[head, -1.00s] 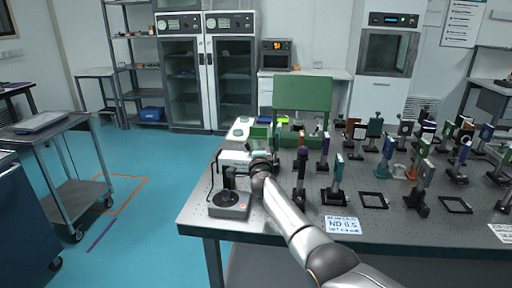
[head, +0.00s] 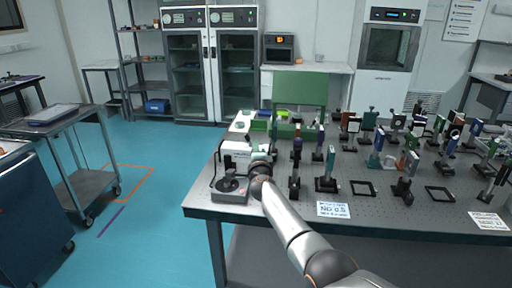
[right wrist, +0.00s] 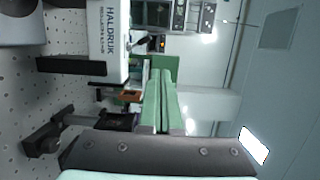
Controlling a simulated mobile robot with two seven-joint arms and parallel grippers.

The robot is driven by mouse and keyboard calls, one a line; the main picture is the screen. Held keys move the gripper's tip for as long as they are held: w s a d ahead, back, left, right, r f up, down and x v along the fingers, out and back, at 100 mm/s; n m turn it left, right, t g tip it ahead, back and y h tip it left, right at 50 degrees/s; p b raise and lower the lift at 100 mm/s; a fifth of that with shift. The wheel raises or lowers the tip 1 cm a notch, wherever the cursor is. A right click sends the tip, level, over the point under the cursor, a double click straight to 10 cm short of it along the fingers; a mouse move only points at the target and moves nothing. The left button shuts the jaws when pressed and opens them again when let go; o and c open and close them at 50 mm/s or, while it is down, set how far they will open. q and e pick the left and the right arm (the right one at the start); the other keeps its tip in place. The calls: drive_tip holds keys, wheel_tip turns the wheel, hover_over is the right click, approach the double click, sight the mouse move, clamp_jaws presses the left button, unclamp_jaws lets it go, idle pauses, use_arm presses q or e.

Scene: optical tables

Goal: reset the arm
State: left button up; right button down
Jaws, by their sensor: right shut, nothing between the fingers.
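My right arm reaches over the left front part of the optical table (head: 400,222), and its wrist hides most of the gripper in the head view. In the right wrist view my right gripper (right wrist: 162,82) shows two green fingers lying side by side, shut and empty. A white instrument (head: 236,148) stands just left of the wrist; it also shows, lettered, in the right wrist view (right wrist: 108,42). My left gripper is not in view.
A grey-based device (head: 231,190) sits at the table's left front corner. A green panel (head: 300,88) stands behind. Several posts with mounted optics crowd the right half. A label card (head: 333,209) lies near the front edge. A cart (head: 88,185) stands left on open floor.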

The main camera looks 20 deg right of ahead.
idle(0.3)
drive_tip(key=s+a+f+n+g+y, duration=0.1)
drive_tip(key=s+a+f+n+y, duration=0.35)
drive_tip(key=s+f+n, duration=0.55)
drive_tip(key=s+a+f+n+g+y, duration=0.1)
drive_tip(key=s+a+f+n+y, duration=0.35)
drive_tip(key=s+f, duration=0.85)
drive_tip(key=s+a+f+n+g, duration=0.1)
drive_tip(key=s+f+n+g, duration=0.1)
drive_tip(key=s, duration=0.7)
drive_tip(key=s+a+f+n+g+h, duration=0.1)
drive_tip(key=s+f+n, duration=0.3)
drive_tip(key=s, duration=0.5)
drive_tip(key=s+a+f+n+g, duration=0.2)
drive_tip(key=s+f+n, duration=0.1)
drive_tip(key=s, duration=0.6)
drive_tip(key=shift+a+g, duration=0.3)
drive_tip(key=shift+g, duration=0.1)
drive_tip(key=shift+d, duration=0.15)
